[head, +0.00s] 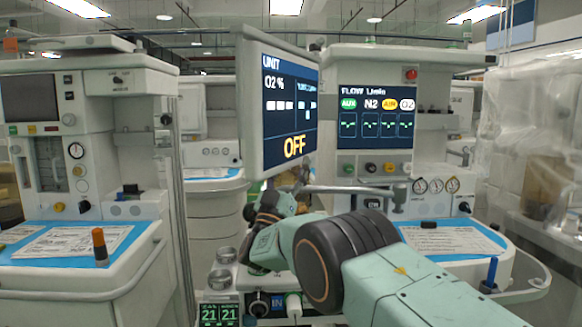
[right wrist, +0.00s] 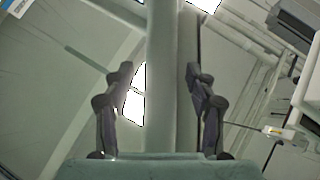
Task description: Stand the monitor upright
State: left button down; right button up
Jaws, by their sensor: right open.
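The monitor (head: 288,105) is a grey-framed screen reading "UNIT", "O2 %" and "OFF" in the head view. It stands turned obliquely, its screen towards the right, and its top and bottom edges slope; how far it leans is hard to judge. My right arm comes in from the lower right, and my right gripper (head: 284,195) is just below the monitor, partly hidden by my own wrist. In the right wrist view the right gripper (right wrist: 160,80) is open. A pale grey-green bar, apparently the monitor's edge, runs between its fingers; contact cannot be told. My left gripper is not in view.
Behind the monitor stands a cart with a flow panel (head: 376,115), gauges and a blue-edged worktop (head: 490,240). Another cart (head: 90,150) stands at the left. A grey rail (head: 350,189) crosses just right of my gripper. Knobs and a green display (head: 219,314) lie below.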

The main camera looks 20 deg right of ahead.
jog(key=v, duration=1.2)
jog(key=shift+f, duration=0.1)
